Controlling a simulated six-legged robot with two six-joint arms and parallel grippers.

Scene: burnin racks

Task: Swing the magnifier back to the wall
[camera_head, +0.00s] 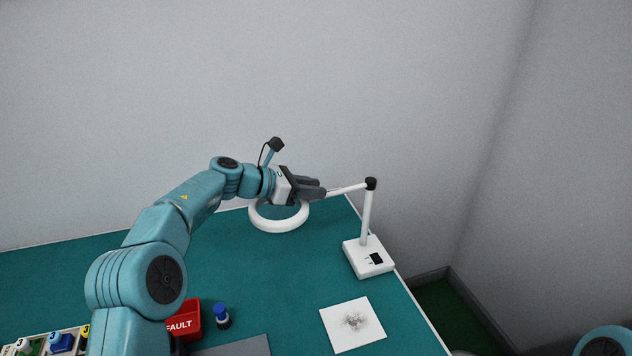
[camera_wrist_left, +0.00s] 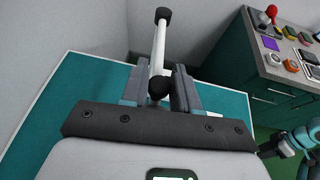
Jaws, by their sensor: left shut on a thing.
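The magnifier has a white ring head (camera_head: 278,224), a thin white arm (camera_head: 346,189), a white post (camera_head: 367,215) and a white base (camera_head: 368,258) near the table's right edge. Its arm points left from the post, and the ring hangs over the table near the back wall (camera_head: 300,90). My left gripper (camera_head: 320,188) is shut on the magnifier arm near the ring. In the left wrist view the arm (camera_wrist_left: 158,55) runs between the two grey fingers (camera_wrist_left: 160,88), with a black joint at its near end. The gripper hides part of the ring.
A white square with a grey smudge (camera_head: 338,333) lies in front of the base. A red FAULT bin (camera_head: 186,318), a blue-capped bottle (camera_head: 221,317) and a tray of small parts (camera_head: 35,345) stand at the front left. The green table's (camera_head: 290,275) middle is clear.

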